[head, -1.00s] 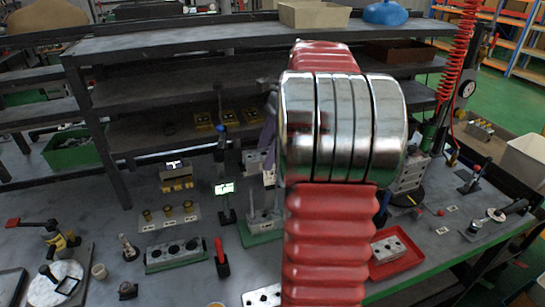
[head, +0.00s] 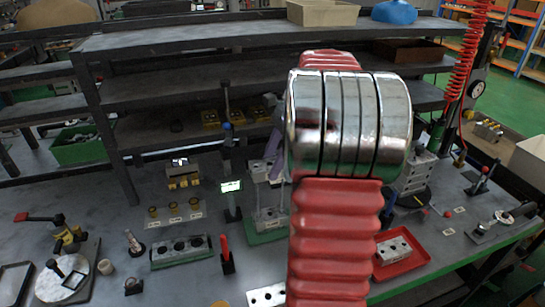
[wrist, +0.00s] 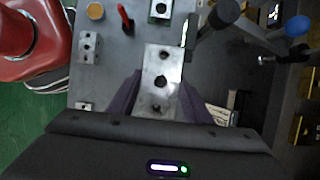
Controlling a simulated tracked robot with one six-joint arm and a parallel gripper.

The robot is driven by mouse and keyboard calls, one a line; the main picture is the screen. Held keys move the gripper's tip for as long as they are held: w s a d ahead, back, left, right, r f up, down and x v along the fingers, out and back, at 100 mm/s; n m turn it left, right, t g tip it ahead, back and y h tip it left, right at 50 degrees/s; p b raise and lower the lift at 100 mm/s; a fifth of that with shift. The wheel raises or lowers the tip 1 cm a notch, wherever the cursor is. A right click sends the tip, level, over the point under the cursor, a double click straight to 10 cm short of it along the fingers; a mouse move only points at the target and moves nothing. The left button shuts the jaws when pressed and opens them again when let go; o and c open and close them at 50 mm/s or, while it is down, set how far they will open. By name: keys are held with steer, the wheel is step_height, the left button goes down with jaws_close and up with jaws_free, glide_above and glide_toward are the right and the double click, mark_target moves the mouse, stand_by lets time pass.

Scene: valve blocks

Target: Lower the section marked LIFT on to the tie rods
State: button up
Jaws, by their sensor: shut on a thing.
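My gripper (wrist: 160,98) has purple fingers shut on a grey metal valve section (wrist: 161,68) with several holes in its face. In the head view the held section (head: 260,173) is at the tops of thin upright tie rods on a green base (head: 266,237). I cannot tell whether the rods have entered its holes. My red arm hides much of my gripper in the head view, and only part of a purple finger shows. The rods are hidden below the section in the wrist view. No LIFT mark is readable.
A small lit display on a post (head: 231,187) stands just left of the rods. A drilled block on a green tray (head: 182,252) and a red-handled tool (head: 226,254) are nearer left. A red tray (head: 403,259) is at right. Dark shelves rise behind.

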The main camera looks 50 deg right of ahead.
steer(key=shift+f, duration=0.8)
steer(key=shift+f, duration=5.05)
stand_by(2.2)
